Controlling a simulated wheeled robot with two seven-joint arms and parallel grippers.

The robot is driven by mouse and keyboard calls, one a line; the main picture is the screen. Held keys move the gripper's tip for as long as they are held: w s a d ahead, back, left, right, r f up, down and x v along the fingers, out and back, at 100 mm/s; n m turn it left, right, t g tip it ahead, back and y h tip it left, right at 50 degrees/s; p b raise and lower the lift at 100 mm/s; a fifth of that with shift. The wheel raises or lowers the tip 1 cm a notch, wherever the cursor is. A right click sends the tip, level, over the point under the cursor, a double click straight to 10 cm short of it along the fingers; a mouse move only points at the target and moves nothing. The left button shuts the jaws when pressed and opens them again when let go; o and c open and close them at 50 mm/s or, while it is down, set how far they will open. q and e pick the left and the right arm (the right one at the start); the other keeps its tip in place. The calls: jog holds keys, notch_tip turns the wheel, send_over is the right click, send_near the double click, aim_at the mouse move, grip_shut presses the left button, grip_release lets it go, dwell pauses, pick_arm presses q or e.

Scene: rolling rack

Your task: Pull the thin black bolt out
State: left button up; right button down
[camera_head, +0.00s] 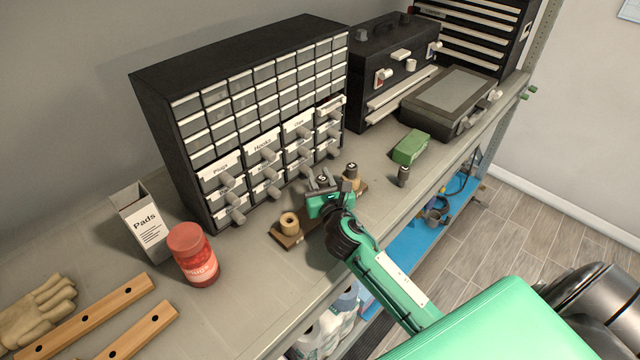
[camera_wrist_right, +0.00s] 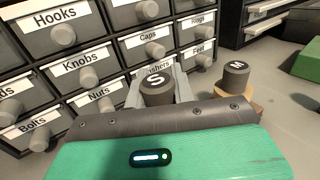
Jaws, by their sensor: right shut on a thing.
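A black bolt marked S (camera_wrist_right: 157,88) stands between the fingers of my right gripper (camera_head: 322,184), which is shut on it. Its top also shows in the head view (camera_head: 323,179); its lower part is hidden by the gripper, so I cannot tell whether it is still in a hole. A dark brown board (camera_head: 287,240) lies under the gripper. A light wooden collar (camera_head: 289,224) on its left end has an empty hole. A second black bolt, marked M (camera_wrist_right: 235,76), sits in a wooden collar at the right end (camera_head: 351,171). My left gripper is not in view.
A labelled drawer cabinet (camera_head: 240,80) stands close behind the gripper, its knobs sticking out. A loose black bolt (camera_head: 403,176) and a green box (camera_head: 410,147) are to the right. A red jar (camera_head: 193,256) and a Pads box (camera_head: 142,222) are to the left.

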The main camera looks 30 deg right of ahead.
notch_tip(320, 180, up, 17)
jog(key=b, duration=0.1)
jog(key=shift+r, duration=0.15)
jog(key=shift+p, duration=0.45)
